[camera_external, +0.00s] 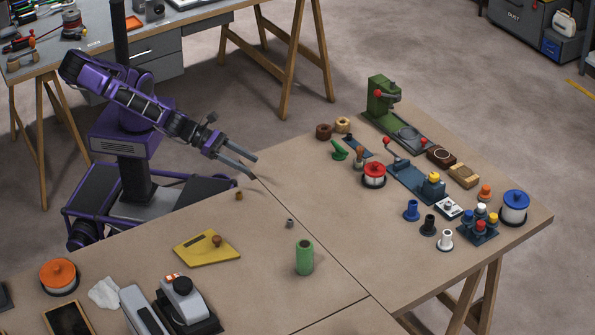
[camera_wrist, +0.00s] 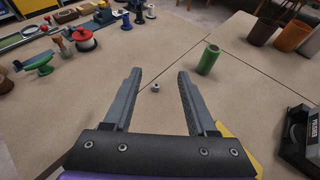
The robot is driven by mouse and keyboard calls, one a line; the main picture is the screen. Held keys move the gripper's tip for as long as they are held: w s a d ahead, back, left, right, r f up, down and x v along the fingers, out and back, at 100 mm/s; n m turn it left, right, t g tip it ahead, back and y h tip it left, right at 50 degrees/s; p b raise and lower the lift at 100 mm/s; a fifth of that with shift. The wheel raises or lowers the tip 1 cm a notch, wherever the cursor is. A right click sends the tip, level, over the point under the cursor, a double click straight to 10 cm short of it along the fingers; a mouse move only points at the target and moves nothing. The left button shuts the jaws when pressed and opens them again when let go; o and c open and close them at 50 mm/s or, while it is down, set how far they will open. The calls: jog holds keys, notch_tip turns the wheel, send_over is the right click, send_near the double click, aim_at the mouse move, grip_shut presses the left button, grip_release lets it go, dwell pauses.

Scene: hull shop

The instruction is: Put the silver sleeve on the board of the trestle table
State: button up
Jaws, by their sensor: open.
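The silver sleeve (camera_external: 290,223) is a small grey cylinder standing on the brown tabletop, close to a seam between the boards. In the wrist view it is the small grey sleeve (camera_wrist: 155,87), seen in the gap between my fingers. My gripper (camera_external: 254,168) is open and empty, above the tabletop and apart from the sleeve. Both fingers also show in the wrist view (camera_wrist: 158,72). The right-hand board (camera_external: 320,195) rests on wooden trestle legs. Another table (camera_external: 205,22) with trestle legs stands behind; I cannot tell which one the task names.
A small brass-coloured sleeve (camera_external: 239,196) stands near my gripper. A yellow plate (camera_external: 205,248) with a knob and a green cylinder (camera_external: 304,257) are nearby. A red-topped spool (camera_external: 374,174), a green press (camera_external: 383,98) and several small parts crowd the right side. The board around the seam is mostly clear.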

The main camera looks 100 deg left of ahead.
notch_tip(320, 180, up, 4)
jog(key=n+g+y+p, duration=0.25)
jog(key=n+g, duration=0.25)
jog(key=g, duration=0.4)
send_over(290, 220)
jog(key=s, duration=0.3)
jog(key=shift+y, duration=0.25)
jog(key=f, duration=0.7)
jog(key=f+b, duration=0.1)
jog(key=f, duration=0.7)
jog(key=shift+w+d+f, duration=0.15)
jog(key=shift+w+d, duration=0.05)
jog(key=shift+d+x, duration=0.1)
jog(key=shift+x, duration=1.35)
jog(key=shift+d+x, duration=0.15)
jog(key=shift+x, duration=1.3)
jog(key=shift+c, duration=0.3)
grip_shut()
